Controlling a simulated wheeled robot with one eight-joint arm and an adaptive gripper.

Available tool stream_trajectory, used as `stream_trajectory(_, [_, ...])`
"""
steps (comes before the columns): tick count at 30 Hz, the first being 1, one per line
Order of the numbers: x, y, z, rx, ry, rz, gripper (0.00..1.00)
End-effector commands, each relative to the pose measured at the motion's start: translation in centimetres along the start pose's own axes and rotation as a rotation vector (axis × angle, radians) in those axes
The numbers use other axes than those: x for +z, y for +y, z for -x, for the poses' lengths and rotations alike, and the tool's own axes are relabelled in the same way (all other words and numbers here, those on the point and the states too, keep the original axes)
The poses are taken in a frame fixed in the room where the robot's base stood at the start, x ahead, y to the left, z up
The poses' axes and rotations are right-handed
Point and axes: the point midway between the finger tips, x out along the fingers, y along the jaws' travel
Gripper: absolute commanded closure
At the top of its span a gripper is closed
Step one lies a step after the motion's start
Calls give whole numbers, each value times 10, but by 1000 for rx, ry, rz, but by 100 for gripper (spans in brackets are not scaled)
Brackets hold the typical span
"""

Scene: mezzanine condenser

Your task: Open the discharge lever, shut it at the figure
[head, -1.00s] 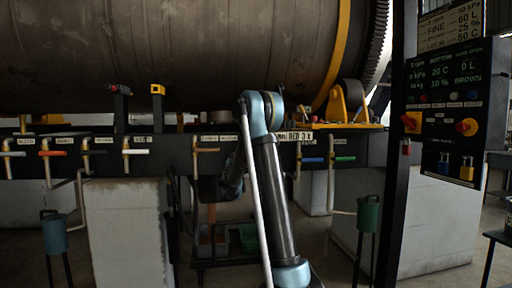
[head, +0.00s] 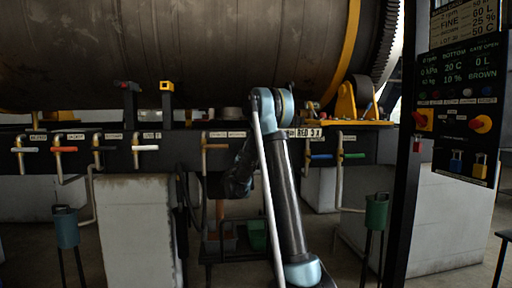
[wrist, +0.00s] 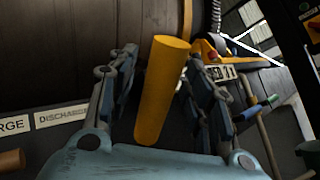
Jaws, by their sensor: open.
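In the wrist view a thick yellow-orange cylindrical handle (wrist: 163,88) stands between the two fingers of my gripper (wrist: 165,92). The fingers are apart, one on each side of it; I cannot tell whether either touches it. A label reading "DISCHAR..." (wrist: 62,116) is on the beam just left of the handle. In the head view my gripper (head: 236,180) is a dark shape partly hidden behind my arm, and the yellow-orange handle cannot be made out. The dark control panel (head: 458,110) at right shows "0 L" and "BROWN"; the sign (head: 464,22) above it shows "60 L".
Other levers line the beam: white (head: 146,147), orange (head: 64,149), brown (head: 214,146), blue (head: 320,156) and green (head: 353,155). The large drum (head: 180,55) is above. A dark post (head: 402,180) stands at right.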

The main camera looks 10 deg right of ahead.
Motion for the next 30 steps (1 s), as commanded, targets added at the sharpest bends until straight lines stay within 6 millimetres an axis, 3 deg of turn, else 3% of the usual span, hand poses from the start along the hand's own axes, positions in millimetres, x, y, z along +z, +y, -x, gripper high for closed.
stream_trajectory(5, [0, 1, 13, 1, 1, -1, 54])
stream_trajectory(21, [-2, 1, 106, 2, 2, -1, 54])
stream_trajectory(30, [-2, 0, 120, 0, 1, 0, 54])
